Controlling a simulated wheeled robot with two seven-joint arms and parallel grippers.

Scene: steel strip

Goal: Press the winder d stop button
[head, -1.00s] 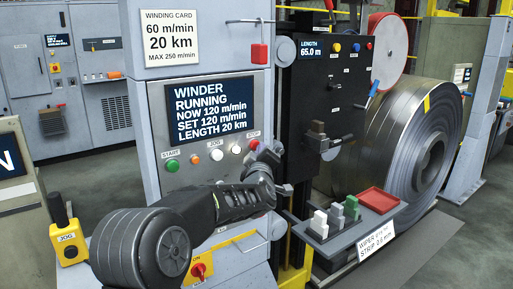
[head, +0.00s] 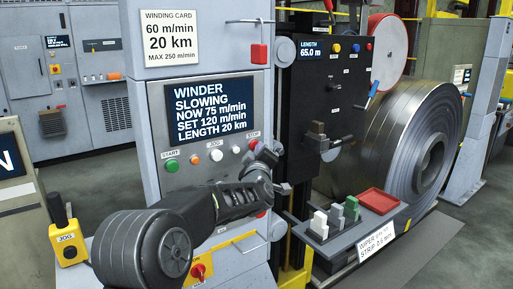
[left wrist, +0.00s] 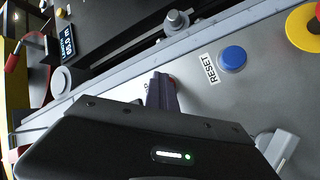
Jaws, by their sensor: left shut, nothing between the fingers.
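The winder panel (head: 205,165) stands in the middle of the head view, with its screen (head: 210,107) reading "WINDER SLOWING, NOW 75 m/min, SET 120 m/min". The red stop button (head: 253,145) is at the panel's right edge under the STOP label. My left gripper (head: 266,156) is shut and empty, its fingertips close by the button at its lower right. In the left wrist view the dark fingers (left wrist: 160,91) point at the panel, and a sliver of red shows beside the tip. Whether they touch the button I cannot tell. My right gripper is out of view.
Green start (head: 172,165), orange and white buttons are left of stop. A blue reset button (left wrist: 232,59) and a yellow-ringed red button (left wrist: 304,27) lie near my gripper. The steel coil (head: 400,140) and a tray with a red dish (head: 378,201) stand at right.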

